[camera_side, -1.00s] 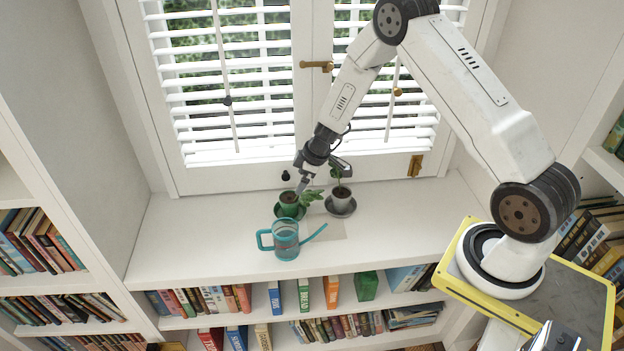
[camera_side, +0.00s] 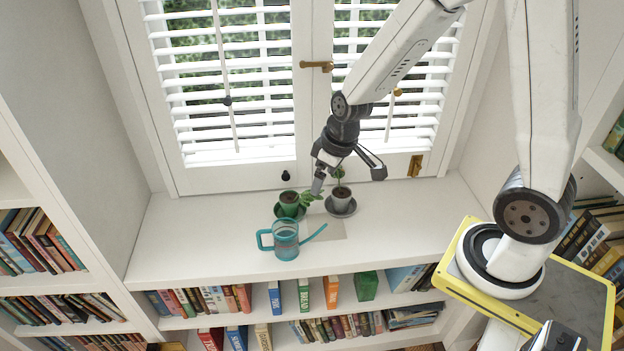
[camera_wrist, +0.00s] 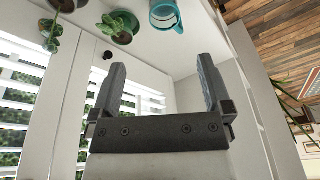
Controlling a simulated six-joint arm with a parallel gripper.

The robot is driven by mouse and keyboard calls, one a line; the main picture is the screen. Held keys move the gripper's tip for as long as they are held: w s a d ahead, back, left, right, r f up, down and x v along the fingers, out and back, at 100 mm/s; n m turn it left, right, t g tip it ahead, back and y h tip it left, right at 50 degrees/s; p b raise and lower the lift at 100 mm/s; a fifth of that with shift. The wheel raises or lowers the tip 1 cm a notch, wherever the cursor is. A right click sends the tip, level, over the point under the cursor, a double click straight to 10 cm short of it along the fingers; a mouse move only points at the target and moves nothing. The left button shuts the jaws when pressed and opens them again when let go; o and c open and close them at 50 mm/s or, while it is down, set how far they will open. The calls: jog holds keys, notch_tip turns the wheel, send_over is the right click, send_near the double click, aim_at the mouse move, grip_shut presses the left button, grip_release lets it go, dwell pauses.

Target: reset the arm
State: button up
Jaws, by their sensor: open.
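My gripper (camera_side: 345,180) is open and empty above the window ledge, just above and beside the potted plants. In the wrist view its two fingers (camera_wrist: 162,85) stand apart with nothing between them. My arm reaches in from the right, from its base beside the shelf.
A window with blinds (camera_side: 230,90) is behind; bookshelves are below and left. The ledge's left part is clear.

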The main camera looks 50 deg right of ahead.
jog(key=s+a+r+m, duration=0.1)
jog(key=s+r+m, duration=0.1)
jog(key=s, duration=0.5)
jog(key=shift+r+h, duration=0.2)
jog(key=shift+h, duration=0.2)
jog(key=shift+w, duration=0.1)
jog(key=w+d+f+m+y, duration=0.2)
jog(key=w+d+f+m, duration=0.2)
jog(key=w, duration=0.4)
jog(key=w+d+f+m+g+y, duration=0.1)
jog(key=w+d+f+m+y, duration=0.1)
jog(key=w+d+f+m, duration=0.2)
jog(key=w+d+f+m+y, duration=0.2)
jog(key=w+f+m, duration=0.5)
jog(key=w+m, duration=0.5)
jog(key=shift+w+d+f, duration=0.3)
jog(key=shift+w+d, duration=0.05)
jog(key=shift+d, duration=0.55)
jog(key=shift+f, duration=0.1)
jog(key=shift+f, duration=2.8)
